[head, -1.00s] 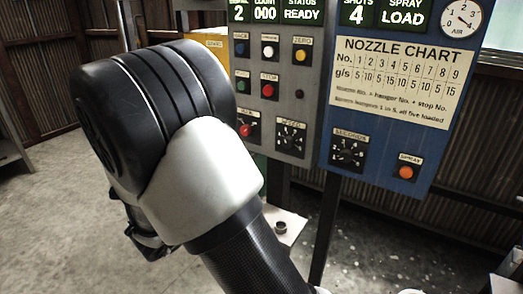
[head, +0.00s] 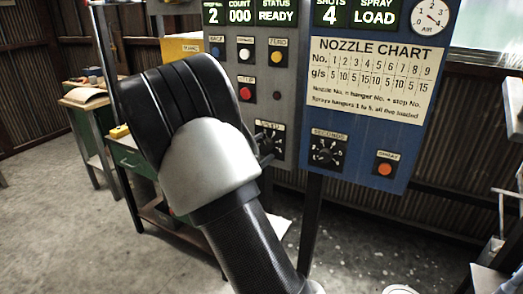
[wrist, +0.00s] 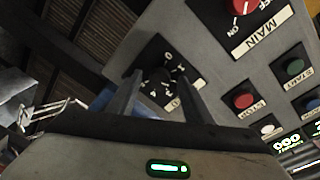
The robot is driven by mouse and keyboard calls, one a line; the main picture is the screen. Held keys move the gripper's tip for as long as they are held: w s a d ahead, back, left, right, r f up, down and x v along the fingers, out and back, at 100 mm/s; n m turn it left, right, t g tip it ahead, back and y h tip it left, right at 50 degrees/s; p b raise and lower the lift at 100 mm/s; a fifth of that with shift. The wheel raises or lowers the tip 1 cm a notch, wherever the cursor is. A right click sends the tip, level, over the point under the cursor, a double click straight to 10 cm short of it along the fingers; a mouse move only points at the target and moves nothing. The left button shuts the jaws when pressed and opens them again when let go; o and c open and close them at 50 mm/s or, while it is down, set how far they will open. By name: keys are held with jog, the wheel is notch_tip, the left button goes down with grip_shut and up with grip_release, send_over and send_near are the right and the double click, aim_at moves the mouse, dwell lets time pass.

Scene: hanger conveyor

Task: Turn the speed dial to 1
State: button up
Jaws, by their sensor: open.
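The speed dial (head: 269,138) is a black knob on a dark plate low on the grey panel; my arm covers its left edge in the head view. In the wrist view the dial (wrist: 158,82) sits between the two fingers of my gripper (wrist: 155,92), which is open with a finger on either side. I cannot tell whether the fingers touch it. Its numbers are partly hidden and too small to read surely. In the head view my gripper is mostly hidden behind my own arm.
The red main switch (wrist: 240,6) and the stop (wrist: 243,100) and start (wrist: 294,67) buttons are near the dial on the panel. The blue panel with the seconds dial (head: 327,150) and orange spray button (head: 385,169) is to the right. A green bench (head: 130,155) stands left.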

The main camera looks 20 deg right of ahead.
jog(key=shift+w+d, duration=0.15)
jog(key=shift+d, duration=0.05)
jog(key=c, duration=1.1)
jog(key=shift+o, duration=0.2)
jog(key=shift+n, duration=0.3)
jog(key=n+p, duration=0.2)
jog(key=n, duration=0.2)
jog(key=shift+f+n+t+h+p, duration=0.15)
jog(key=shift+n+p, duration=0.3)
jog(key=shift+n, duration=0.65)
jog(key=shift+n+t+h+p, duration=0.2)
jog(key=shift+n+p, duration=0.25)
jog(key=shift+n, duration=0.65)
